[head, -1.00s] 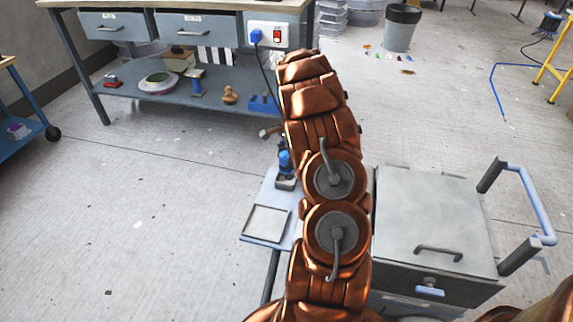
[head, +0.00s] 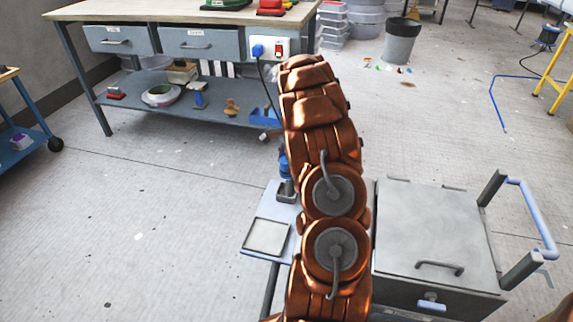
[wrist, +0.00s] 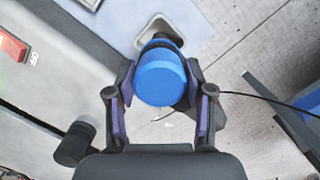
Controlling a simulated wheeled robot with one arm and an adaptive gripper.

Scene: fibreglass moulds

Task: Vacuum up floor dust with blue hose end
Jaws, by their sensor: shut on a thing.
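The blue hose end (wrist: 160,82) is a short blue cylinder with a dark collar at its far end. In the wrist view my gripper (wrist: 160,92) is shut on it, with a purple-padded finger on each side. A light square holder (wrist: 158,28) shows just beyond it. In the head view part of the blue hose end (head: 284,166) shows left of my arm, above the dark holder (head: 286,190) on a small blue stand (head: 257,253). My arm hides most of the gripper there. Pale specks (head: 138,237) and dark specks (head: 107,305) lie on the floor.
A workbench (head: 150,12) with drawers and a lower shelf stands behind, with a socket panel (head: 267,47) and red switch. A grey lidded cart (head: 435,230) stands right of my arm. A grey bin (head: 401,42) has coloured scraps beside it. The left floor is open.

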